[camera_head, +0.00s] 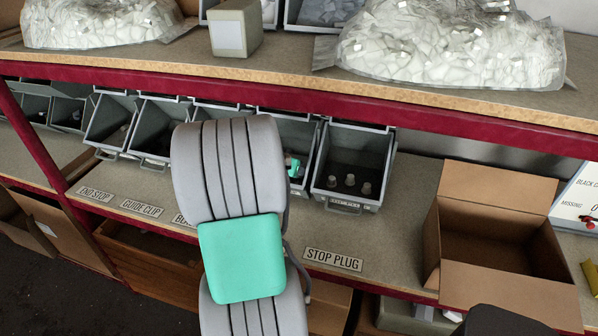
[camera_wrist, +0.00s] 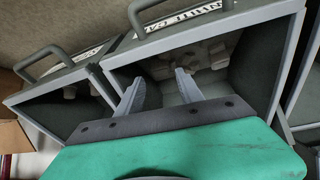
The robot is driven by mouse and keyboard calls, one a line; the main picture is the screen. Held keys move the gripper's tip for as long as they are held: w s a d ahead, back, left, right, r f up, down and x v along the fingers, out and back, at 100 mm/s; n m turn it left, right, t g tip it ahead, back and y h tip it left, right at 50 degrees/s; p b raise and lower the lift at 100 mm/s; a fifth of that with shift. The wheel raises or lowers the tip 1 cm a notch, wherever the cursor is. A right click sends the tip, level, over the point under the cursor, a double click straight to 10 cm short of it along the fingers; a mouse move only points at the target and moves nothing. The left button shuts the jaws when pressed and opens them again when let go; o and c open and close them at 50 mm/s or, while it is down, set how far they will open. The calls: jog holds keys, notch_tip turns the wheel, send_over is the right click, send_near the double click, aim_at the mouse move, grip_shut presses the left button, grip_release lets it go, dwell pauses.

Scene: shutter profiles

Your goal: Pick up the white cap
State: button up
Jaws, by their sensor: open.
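In the wrist view several small pale caps (camera_wrist: 218,56) lie at the far end of a grey bin (camera_wrist: 270,72). The bin's label (camera_wrist: 180,17) is upside down and cut off; it seems to read "WHITE CA…". My gripper (camera_wrist: 158,88) is open and empty, its two pale fingers apart and pointing into this bin. The caps lie beyond the fingertips; I cannot tell whether any touch. In the head view my arm hides the middle bins, and only a teal bit of my wrist shows at its right side. The fingers are hidden there.
A neighbouring bin (camera_wrist: 60,108) holds a few pale pieces. The stop plug bin (camera_head: 350,170) stands right of my arm. An open cardboard box (camera_head: 500,240) is on the right of the shelf. A red-edged upper shelf (camera_head: 330,82) bearing bags of white parts (camera_head: 430,45) runs above the bins.

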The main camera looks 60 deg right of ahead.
jog(key=p+x, duration=0.1)
jog(key=x, duration=0.4)
jog(key=shift+d+f, duration=0.1)
jog(key=shift+d, duration=0.15)
jog(key=shift+a, duration=0.1)
grip_shut()
